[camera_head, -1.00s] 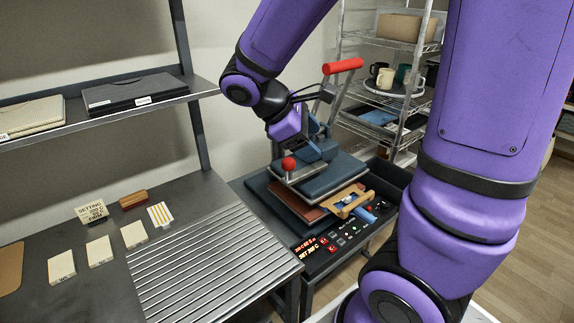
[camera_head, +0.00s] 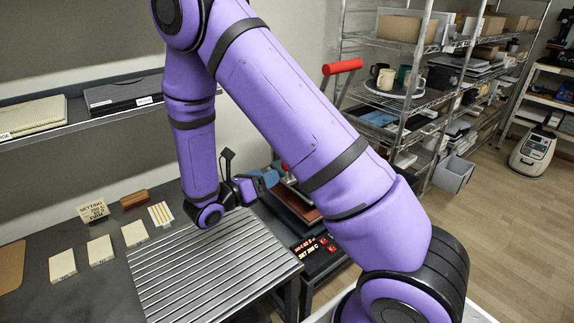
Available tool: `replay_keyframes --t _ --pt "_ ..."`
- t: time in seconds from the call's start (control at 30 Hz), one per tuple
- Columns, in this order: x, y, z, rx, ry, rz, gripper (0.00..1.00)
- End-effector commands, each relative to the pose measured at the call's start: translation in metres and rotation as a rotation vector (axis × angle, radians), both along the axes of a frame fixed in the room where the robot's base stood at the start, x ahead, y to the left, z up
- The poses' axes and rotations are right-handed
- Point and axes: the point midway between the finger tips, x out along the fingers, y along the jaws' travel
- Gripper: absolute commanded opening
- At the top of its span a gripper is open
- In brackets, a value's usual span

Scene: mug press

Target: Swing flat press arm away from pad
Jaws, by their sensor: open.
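The flat press stands right of the ribbed metal rack, mostly hidden behind my purple arm. Its red lever handle (camera_head: 342,67) shows above my arm. A red knob (camera_head: 284,166) shows beside my arm, at the left edge of the press. Part of the dark plate stack and the reddish layer (camera_head: 304,208) under it are visible; the pad is otherwise hidden. My gripper (camera_head: 268,179) is blue-grey, open and appears empty. It points right, just left of the red knob; whether it touches the knob cannot be told.
The ribbed rack (camera_head: 205,265) fills the front of the bench. The press's lit control panel (camera_head: 312,248) shows below. Wire shelves (camera_head: 405,100) with mugs stand behind right.

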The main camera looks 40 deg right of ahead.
Motion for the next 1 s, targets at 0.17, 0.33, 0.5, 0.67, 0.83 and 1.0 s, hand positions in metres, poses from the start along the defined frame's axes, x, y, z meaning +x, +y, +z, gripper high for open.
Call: replay_keyframes --t 0.17,0.33,0.5,0.67,0.83,1.0 --pt "0.005 0.002 -0.011 -0.03 0.037 0.04 0.7" --pt "0.008 -0.013 -0.011 -0.032 0.038 0.038 0.7" --pt "0.013 -0.042 -0.011 -0.032 0.038 0.036 0.7" --pt "0.018 -0.069 -0.011 -0.03 0.037 0.036 0.7" --pt "0.022 -0.09 -0.011 -0.031 0.037 0.038 0.7" --pt "0.025 -0.1 -0.011 -0.03 0.037 0.04 0.7"
